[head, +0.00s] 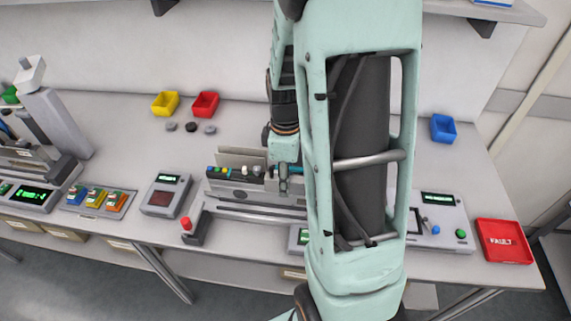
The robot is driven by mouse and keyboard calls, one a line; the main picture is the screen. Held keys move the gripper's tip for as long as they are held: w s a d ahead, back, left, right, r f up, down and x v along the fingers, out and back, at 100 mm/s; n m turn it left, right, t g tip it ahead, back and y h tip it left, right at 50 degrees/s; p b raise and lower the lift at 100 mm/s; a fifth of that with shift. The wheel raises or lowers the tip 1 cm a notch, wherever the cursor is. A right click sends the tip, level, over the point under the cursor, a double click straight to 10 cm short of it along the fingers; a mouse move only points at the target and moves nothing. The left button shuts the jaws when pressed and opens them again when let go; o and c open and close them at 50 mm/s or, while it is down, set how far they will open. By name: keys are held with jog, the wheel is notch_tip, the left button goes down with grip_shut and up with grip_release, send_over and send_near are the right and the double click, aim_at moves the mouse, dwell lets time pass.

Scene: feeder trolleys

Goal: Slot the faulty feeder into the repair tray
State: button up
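My mint-green arm crosses the middle of the head view and hides much of the bench behind it. My gripper (284,184) points down at the right end of a grey fixture (222,188) with upright plates and small coloured parts. Its fingers are small and partly hidden, so I cannot tell whether they are open or hold anything. No feeder can be picked out clearly as the faulty one. A red tray (503,241) with white lettering, apparently "FAULT", lies at the right end of the bench. I see no tray marked for repair.
A grey device with a green display (440,222) stands left of the red tray. A boxy meter (166,195), a red-button box (195,229) and coloured modules (96,199) are at left. Yellow (165,104), red (205,105) and blue bins (443,128) stand behind. A shelf overhangs the back.

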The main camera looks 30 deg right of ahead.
aim_at(276, 184)
jog(key=shift+f, duration=1.4)
grip_shut()
jog(key=shift+w+a, duration=0.75)
jog(key=shift+a, duration=0.3)
grip_release()
